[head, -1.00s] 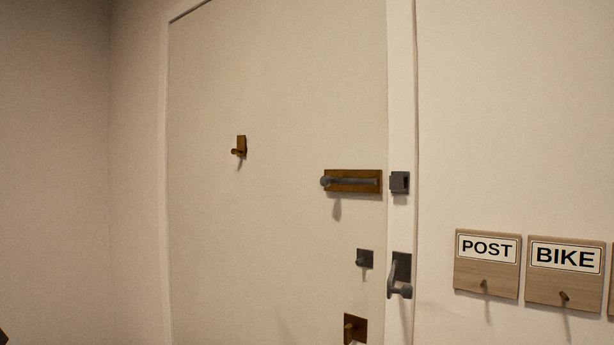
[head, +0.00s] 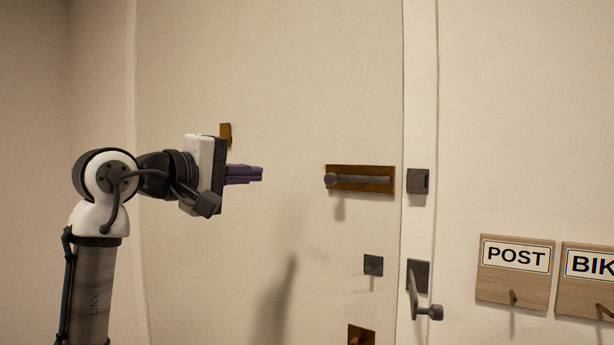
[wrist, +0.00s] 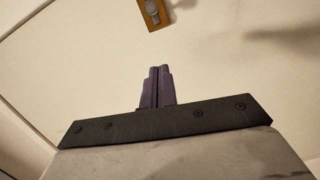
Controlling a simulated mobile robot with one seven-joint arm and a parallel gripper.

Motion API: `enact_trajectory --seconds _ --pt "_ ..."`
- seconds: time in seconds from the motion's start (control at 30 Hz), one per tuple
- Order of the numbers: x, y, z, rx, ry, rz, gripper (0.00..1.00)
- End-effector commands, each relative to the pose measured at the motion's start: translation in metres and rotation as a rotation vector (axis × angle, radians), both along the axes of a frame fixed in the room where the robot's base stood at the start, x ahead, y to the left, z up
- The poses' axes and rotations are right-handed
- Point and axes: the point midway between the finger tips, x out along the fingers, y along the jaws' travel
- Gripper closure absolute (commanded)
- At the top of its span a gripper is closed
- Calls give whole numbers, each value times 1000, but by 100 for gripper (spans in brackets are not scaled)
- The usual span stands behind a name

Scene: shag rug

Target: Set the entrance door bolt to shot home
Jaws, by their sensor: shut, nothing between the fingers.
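The bolt is a grey rod (head: 362,180) with a round knob (head: 331,180) at its left end. It lies level on a brass backplate (head: 375,169) on the door (head: 300,60). Its right end stops near the plate's right edge, apart from the dark grey keeper (head: 418,181) on the frame. My gripper (head: 260,174) is shut and empty, pointing right, left of the knob with a clear gap between. In the wrist view the purple fingers (wrist: 160,70) are together, and what looks like the bolt's knob end (wrist: 152,10) shows beyond them at the top edge.
A brass hook (head: 226,132) is on the door behind my gripper. Below the bolt are a small dark plate (head: 373,265), a lever handle (head: 418,290) and a brass fitting (head: 361,334). Wooden plaques marked POST (head: 515,258) and BIKE (head: 590,262) hang on the right wall.

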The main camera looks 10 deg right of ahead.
Motion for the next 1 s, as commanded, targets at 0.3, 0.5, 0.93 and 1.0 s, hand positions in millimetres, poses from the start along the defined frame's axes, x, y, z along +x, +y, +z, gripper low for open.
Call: enact_trajectory --seconds 0.3,0.5,0.93,1.0 --pt "3 -4 1 -1 -3 1 100" --pt "19 -28 2 0 -1 1 100" --pt "45 -95 -4 1 -8 2 100" --pt "39 -101 -6 1 -7 2 100"
